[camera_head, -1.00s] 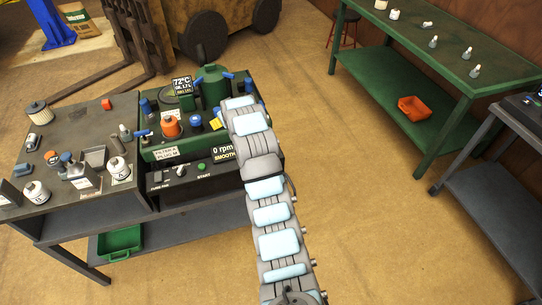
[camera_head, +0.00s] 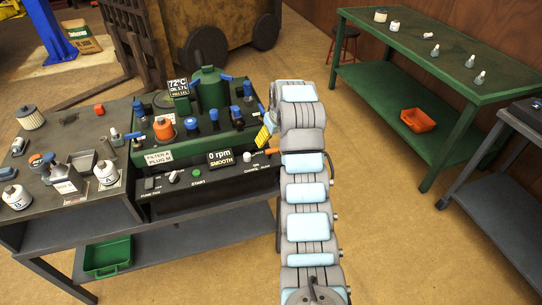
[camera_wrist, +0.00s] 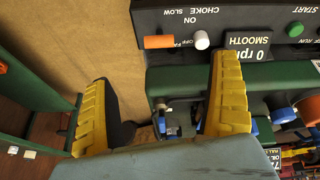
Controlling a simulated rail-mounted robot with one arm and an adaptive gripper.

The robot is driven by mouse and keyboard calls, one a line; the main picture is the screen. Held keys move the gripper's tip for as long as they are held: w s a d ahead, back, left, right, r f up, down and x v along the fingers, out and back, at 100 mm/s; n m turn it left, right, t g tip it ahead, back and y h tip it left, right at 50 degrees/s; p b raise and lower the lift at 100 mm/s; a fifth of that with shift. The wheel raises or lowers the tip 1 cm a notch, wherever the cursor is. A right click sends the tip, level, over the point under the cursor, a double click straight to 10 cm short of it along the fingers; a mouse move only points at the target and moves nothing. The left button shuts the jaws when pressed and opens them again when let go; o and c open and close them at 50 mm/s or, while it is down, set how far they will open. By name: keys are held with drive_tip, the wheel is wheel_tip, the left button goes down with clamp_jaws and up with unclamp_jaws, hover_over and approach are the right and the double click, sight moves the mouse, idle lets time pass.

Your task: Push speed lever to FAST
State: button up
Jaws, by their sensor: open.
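The speed lever appears to be the orange handle (camera_wrist: 158,41) on the black control panel (camera_wrist: 240,20), near the "SLOW" lettering and a partly hidden "FA" label in the wrist view. The handle also shows at the panel's right end in the head view (camera_head: 272,151). Its exact setting cannot be told. A pale round knob (camera_wrist: 201,40) sits beside it, near "CHOKE ON". My gripper (camera_wrist: 163,68) is open and empty, its yellow fingers wide apart. The handle shows beyond and between the fingertips, with no visible contact. In the head view my gripper (camera_head: 264,136) is beside the panel's right end.
A display (camera_head: 221,158) reads "0 rpm SMOOTH". Blue-capped parts and a green cylinder (camera_head: 211,88) stand on the green engine unit behind the panel. A grey bench (camera_head: 50,215) with bottles adjoins on the left. Open floor (camera_head: 380,220) lies to the right, before a green table (camera_head: 400,75).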

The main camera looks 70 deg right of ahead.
sight(272, 149)
drive_tip(key=b+x, duration=0.3)
drive_tip(key=x, duration=0.9)
drive_tip(key=shift+w+d+f, duration=0.1)
drive_tip(key=shift+f, duration=0.1)
drive_tip(key=c, duration=1.4)
